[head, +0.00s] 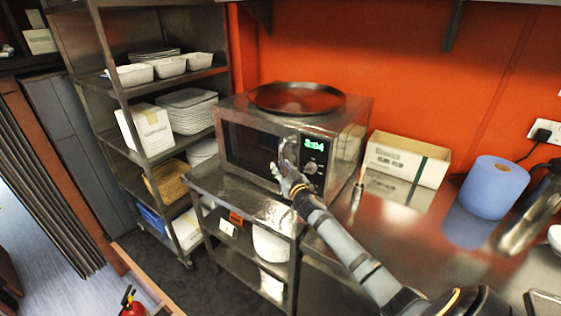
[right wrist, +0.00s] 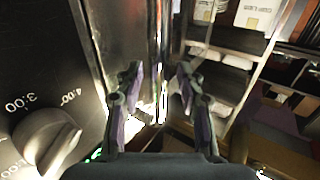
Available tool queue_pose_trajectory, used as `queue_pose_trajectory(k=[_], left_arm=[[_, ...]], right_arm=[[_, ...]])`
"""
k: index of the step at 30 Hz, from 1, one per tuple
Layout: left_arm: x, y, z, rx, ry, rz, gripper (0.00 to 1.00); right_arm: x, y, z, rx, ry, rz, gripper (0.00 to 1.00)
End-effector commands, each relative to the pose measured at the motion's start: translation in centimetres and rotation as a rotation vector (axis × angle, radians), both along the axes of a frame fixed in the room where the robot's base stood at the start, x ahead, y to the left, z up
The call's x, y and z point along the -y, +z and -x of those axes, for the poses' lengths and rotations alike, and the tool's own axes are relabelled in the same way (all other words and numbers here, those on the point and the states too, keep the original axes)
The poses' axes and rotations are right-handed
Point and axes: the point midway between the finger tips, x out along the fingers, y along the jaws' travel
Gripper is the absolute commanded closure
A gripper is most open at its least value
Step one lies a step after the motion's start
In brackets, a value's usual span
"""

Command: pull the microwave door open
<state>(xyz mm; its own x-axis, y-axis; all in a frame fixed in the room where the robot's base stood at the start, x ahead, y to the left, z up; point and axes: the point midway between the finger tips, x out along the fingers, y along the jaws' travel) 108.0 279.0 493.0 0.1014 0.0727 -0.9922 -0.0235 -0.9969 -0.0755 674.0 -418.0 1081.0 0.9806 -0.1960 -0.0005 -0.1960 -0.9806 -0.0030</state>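The microwave (head: 345,135) stands on a steel counter, its front facing left and toward me. Its dark-windowed door (head: 245,146) looks closed. The control panel (head: 313,160) right of the door has a green display and a knob, which shows large in the right wrist view (right wrist: 45,138). My right gripper (head: 287,150) is in front of the door's right edge, covering part of it. In the right wrist view its fingers (right wrist: 157,95) are apart, with a bright upright metal bar, seemingly the door handle (right wrist: 162,50), showing between them. Contact cannot be told. My left gripper is not in view.
A dark round pan (head: 295,98) lies on top of the microwave. A cardboard box (head: 408,158) and a blue paper roll (head: 492,188) stand to the right. A steel rack (head: 120,100) with dishes stands to the left. A steel shelf (head: 225,182) lies below the door.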

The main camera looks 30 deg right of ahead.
Motion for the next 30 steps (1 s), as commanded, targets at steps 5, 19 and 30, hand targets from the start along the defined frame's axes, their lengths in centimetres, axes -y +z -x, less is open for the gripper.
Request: queue_pose_trajectory(k=[5, 19, 30], left_arm=[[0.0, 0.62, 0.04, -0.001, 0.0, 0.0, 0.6], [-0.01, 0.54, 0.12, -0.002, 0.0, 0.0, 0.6], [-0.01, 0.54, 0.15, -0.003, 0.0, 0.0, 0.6]], right_arm=[[0.13, 0.03, -1.11, 0.0, 0.001, -0.001, 0.62], [0.15, -0.09, -1.16, -0.001, 0.001, 0.0, 0.91], [0.17, -0.1, -1.15, -0.001, 0.001, 0.0, 1.0]])
